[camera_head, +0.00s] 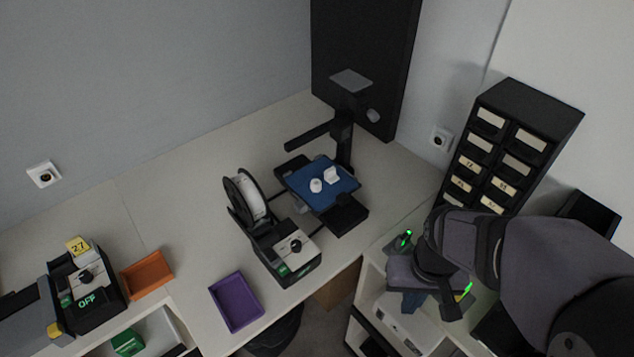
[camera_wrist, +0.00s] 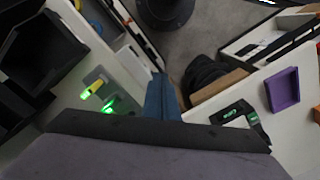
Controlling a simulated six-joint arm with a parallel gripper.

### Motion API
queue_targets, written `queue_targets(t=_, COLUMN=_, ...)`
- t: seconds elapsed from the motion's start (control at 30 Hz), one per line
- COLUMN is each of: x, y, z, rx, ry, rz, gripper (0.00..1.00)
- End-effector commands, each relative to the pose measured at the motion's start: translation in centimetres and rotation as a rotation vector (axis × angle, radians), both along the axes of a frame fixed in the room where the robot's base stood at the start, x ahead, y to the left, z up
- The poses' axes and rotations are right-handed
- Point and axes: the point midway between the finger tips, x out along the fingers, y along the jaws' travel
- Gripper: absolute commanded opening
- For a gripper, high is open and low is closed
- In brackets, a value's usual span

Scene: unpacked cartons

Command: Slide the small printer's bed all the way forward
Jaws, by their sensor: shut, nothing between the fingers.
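The small printer stands on the white worktop in the head view, with a blue bed (camera_head: 338,195) on a black frame. Two small white pieces (camera_head: 331,175) sit on the bed. The printer's control box (camera_head: 290,262) with a knob and green display is at its front; part of it shows in the wrist view (camera_wrist: 236,114). My gripper (camera_head: 410,303) is to the right of the printer, apart from it, over the lower shelf unit. Its blue fingers (camera_wrist: 161,92) are shut and empty in the wrist view. The bed is not visible in the wrist view.
A black-and-white spool (camera_head: 247,194) stands left of the bed. A purple tray (camera_head: 236,303), an orange tray (camera_head: 147,274) and another device (camera_head: 87,290) reading OFF are further left. A black drawer cabinet (camera_head: 528,105) stands behind my arm. Bare worktop lies behind the spool.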

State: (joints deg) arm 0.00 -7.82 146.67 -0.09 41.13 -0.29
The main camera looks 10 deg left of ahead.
Motion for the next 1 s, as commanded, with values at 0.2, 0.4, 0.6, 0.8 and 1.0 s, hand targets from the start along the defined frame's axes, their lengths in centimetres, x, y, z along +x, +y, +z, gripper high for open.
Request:
queue_targets(t=0.2, x=0.0, y=0.0, z=0.0, rx=0.000, ry=0.000, rz=0.000, gripper=0.00)
queue_targets(t=0.4, x=0.0, y=0.0, z=0.0, rx=0.000, ry=0.000, rz=0.000, gripper=0.05)
queue_targets(t=0.6, x=1.3, y=-0.4, z=-0.7, rx=-0.016, ry=-0.041, rz=-0.012, gripper=0.42)
queue_targets(t=0.8, x=7.1, y=-1.3, z=-2.7, rx=-0.054, ry=-0.238, rz=-0.058, gripper=0.42)
queue_targets(t=1.0, x=16.0, y=0.0, z=-3.8, rx=0.012, ry=-0.556, rz=-0.094, gripper=0.42)
